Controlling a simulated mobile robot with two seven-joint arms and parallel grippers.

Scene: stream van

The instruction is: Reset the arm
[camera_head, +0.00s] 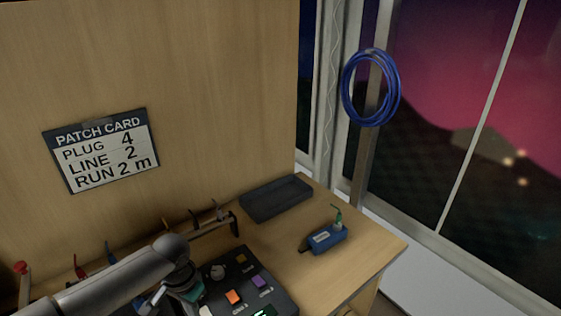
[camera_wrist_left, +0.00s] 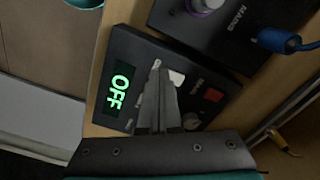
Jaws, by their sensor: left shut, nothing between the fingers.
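My left arm comes in from the lower left in the head view, and its wrist bends down beside a dark control box (camera_head: 250,285) on the desk. The left gripper (camera_wrist_left: 158,76) shows in the left wrist view, with its fingers together and nothing between them. Behind the fingers is a black box (camera_wrist_left: 135,52) with a lit green OFF display (camera_wrist_left: 119,90), a white button, a red button (camera_wrist_left: 213,95) and a small knob. I cannot tell whether the fingertips touch it. My right gripper is in neither view.
A dark empty tray (camera_head: 276,198) and a blue device (camera_head: 327,238) with a green stem lie on the desk. A blue cable coil (camera_head: 371,87) hangs by the window. A patch card (camera_head: 101,151) is on the wooden wall.

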